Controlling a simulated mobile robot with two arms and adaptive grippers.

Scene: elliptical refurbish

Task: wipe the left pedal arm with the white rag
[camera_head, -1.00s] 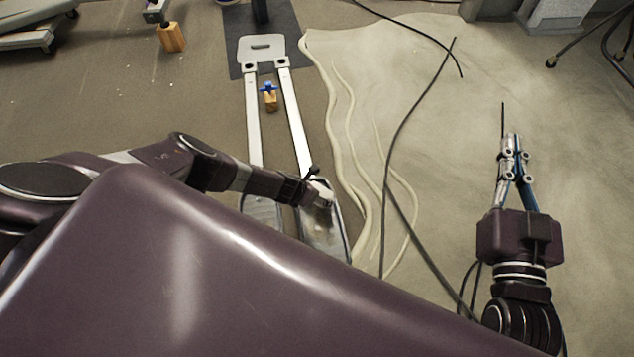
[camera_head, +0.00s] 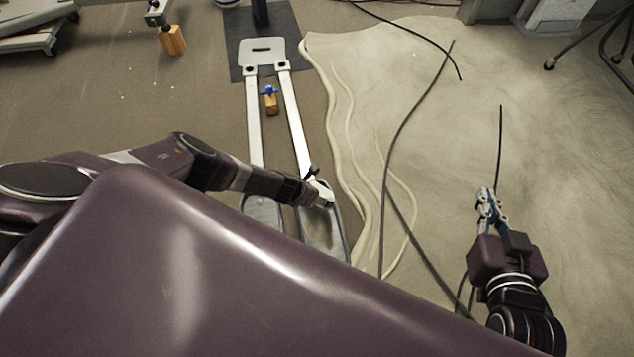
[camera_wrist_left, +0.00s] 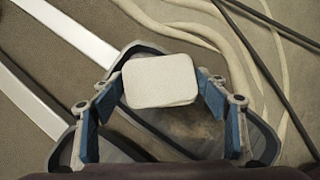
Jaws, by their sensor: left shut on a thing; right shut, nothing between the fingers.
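The left pedal arm (camera_head: 254,125) is a long pale bar running from a grey bracket down to a dark-rimmed pedal; it also shows in the left wrist view (camera_wrist_left: 30,100). A matching right bar (camera_head: 296,125) lies beside it. My left gripper (camera_wrist_left: 160,84) is shut on the white rag (camera_wrist_left: 160,80), a folded pad with rounded corners. In the head view the left gripper (camera_head: 322,192) is over the upper end of the right pedal (camera_head: 322,232), right of the left bar. Rag contact with the pedal cannot be told. My right gripper (camera_head: 487,196) is shut and empty, over the floor at right.
A wooden block with a blue top (camera_head: 270,100) sits between the bars. Another wooden block (camera_head: 173,40) stands at upper left. Pale ridges (camera_head: 345,150) and black cables (camera_head: 398,140) cross the floor right of the bars. The floor around the right gripper is mostly clear.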

